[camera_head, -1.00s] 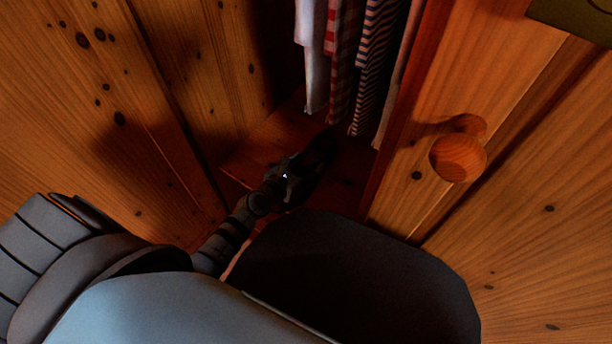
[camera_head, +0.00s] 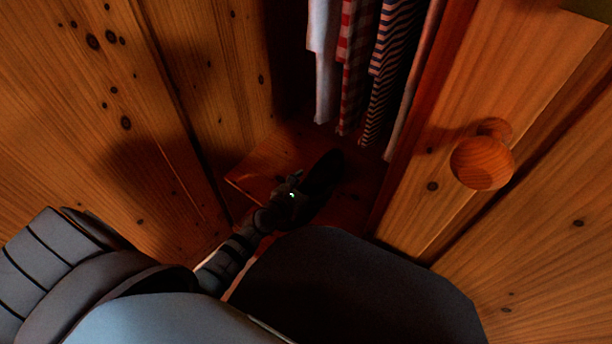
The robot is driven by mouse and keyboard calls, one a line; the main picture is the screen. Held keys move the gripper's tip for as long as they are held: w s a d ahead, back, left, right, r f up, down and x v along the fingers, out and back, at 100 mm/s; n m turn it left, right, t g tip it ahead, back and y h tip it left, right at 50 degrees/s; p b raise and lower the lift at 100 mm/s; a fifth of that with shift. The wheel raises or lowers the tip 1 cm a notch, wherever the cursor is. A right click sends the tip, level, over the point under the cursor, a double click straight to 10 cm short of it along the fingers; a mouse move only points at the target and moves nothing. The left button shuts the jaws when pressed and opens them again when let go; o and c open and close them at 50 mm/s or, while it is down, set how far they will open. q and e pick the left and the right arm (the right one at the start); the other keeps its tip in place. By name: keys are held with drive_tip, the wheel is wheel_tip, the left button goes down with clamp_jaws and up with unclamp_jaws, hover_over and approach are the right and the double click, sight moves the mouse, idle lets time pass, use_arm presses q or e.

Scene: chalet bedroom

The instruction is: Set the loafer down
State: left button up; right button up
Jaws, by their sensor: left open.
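A dark loafer (camera_head: 324,174) lies on the shadowed wooden floor of the wardrobe (camera_head: 262,172), below the hanging clothes. Its toe points up and to the right in the picture. My left gripper (camera_head: 299,191) is at the near end of the loafer, at the end of my left arm. Its jaws are open; whether they still touch the loafer is too dark to tell. The near part of the loafer is partly hidden by the gripper. My right gripper is not in view.
Several striped and checked garments (camera_head: 384,65) hang above the loafer. A wooden door with a round knob (camera_head: 482,162) stands at the right. A knotted plank panel (camera_head: 125,120) closes the left side. Bare wardrobe floor shows left of the loafer.

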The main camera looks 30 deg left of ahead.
use_arm(q)
drive_tip(key=p+v, duration=0.3)
drive_tip(key=v, duration=0.8)
drive_tip(key=shift+r+p, duration=0.1)
drive_tip(key=shift+p, duration=0.3)
drive_tip(key=shift+s+r, duration=0.15)
drive_tip(key=shift+s, duration=0.3)
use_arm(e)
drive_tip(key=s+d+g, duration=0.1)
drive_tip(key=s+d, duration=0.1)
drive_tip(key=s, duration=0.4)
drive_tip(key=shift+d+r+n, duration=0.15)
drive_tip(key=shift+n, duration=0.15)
